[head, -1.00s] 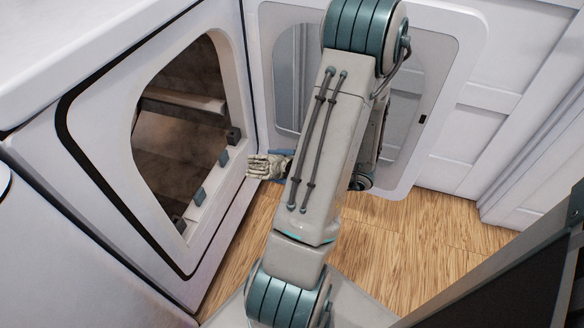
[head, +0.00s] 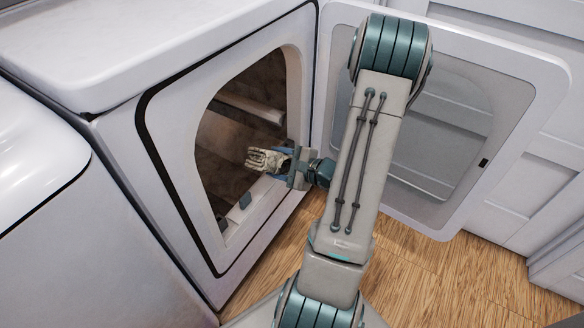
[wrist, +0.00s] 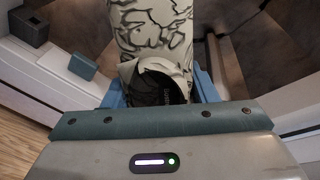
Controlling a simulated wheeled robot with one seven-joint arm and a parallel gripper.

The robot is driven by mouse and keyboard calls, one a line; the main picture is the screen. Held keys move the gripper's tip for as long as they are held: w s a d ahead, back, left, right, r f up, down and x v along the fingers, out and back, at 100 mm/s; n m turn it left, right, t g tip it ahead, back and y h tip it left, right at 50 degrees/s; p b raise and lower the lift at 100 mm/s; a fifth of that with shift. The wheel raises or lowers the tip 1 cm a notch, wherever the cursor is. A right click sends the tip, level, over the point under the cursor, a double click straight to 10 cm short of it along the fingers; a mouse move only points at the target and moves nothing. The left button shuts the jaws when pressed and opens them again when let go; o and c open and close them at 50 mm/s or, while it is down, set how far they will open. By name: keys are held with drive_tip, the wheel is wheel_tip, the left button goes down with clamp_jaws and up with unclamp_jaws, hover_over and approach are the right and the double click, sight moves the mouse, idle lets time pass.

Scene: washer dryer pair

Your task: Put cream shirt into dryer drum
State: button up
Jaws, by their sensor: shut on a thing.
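The cream shirt (head: 268,160) has dark line markings and is bunched in my gripper (head: 285,162), which is shut on it. In the head view the shirt is in front of or just inside the dryer opening, near its right side. The dryer drum (head: 238,135) is dark brown inside. The wrist view shows the patterned shirt (wrist: 155,40) sticking out ahead of the jaws, with the drum's interior (wrist: 265,55) beyond it. The blue fingers show at both sides of the cloth; their tips are hidden.
The dryer door (head: 455,130) stands open to the right, beside my arm. Small dark blocks (head: 246,200) sit along the opening's lower rim. Another white appliance (head: 50,200) stands at the left. Wooden floor (head: 430,275) shows below the door.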

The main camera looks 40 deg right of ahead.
drive_tip(key=b+x, duration=0.4)
drive_tip(key=x, duration=1.7)
drive_tip(key=shift+w+a+b, duration=0.25)
drive_tip(key=shift+w+b, duration=0.05)
drive_tip(key=shift+b, duration=0.1)
drive_tip(key=shift+r, duration=0.2)
drive_tip(key=o, duration=1.2)
drive_tip(key=p+v, duration=0.4)
drive_tip(key=v, duration=1)
